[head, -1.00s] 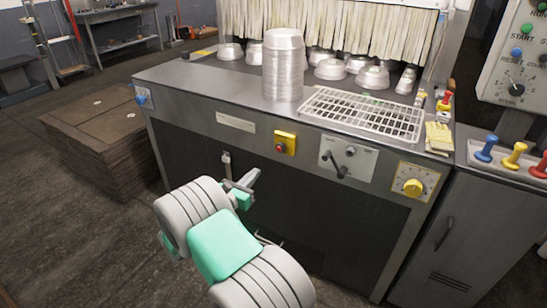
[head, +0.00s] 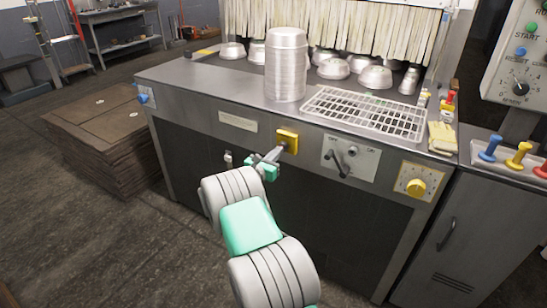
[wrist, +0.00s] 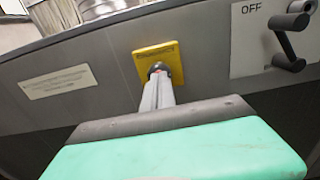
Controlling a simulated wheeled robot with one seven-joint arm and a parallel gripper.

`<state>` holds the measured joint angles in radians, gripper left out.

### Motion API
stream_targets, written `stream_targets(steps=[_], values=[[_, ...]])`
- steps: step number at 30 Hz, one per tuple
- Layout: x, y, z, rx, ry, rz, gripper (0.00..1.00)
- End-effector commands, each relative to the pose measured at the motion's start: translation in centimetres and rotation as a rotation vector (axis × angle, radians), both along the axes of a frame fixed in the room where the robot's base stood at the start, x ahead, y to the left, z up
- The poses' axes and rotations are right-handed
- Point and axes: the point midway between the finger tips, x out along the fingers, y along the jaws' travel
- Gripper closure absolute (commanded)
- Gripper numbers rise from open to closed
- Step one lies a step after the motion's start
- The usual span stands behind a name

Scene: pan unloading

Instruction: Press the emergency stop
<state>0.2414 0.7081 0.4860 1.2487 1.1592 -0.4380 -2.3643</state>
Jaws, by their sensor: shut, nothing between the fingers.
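The emergency stop is a yellow plate (head: 290,138) with a red button, on the front panel of the machine below its top. It also shows in the wrist view (wrist: 152,56). My gripper (head: 278,152) is shut and empty, its fingers pointing at the button.
An OFF-marked switch panel (head: 350,157) with a dark handle is right of the stop, then a yellow knob (head: 416,188). A stack of metal pans (head: 286,65) and a wire rack (head: 365,112) are on top. Brown stacked sheets (head: 98,145) lie at left.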

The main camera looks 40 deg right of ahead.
Motion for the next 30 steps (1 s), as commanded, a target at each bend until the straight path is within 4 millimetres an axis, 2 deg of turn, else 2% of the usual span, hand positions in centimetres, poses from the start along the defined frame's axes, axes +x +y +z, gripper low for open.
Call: stream_targets(steps=[7, 13, 23, 26, 30], values=[[0.0, -0.1, 0.0, 0.000, 0.000, -0.001, 1.00], [0.4, -2.1, 0.0, 0.000, -0.001, -0.003, 1.00], [0.0, -3.0, 0.5, -0.001, -0.011, -0.012, 1.00], [-0.2, -2.4, 0.6, -0.001, -0.011, -0.013, 1.00], [-0.9, 0.3, 0.8, -0.004, -0.003, -0.012, 1.00]])
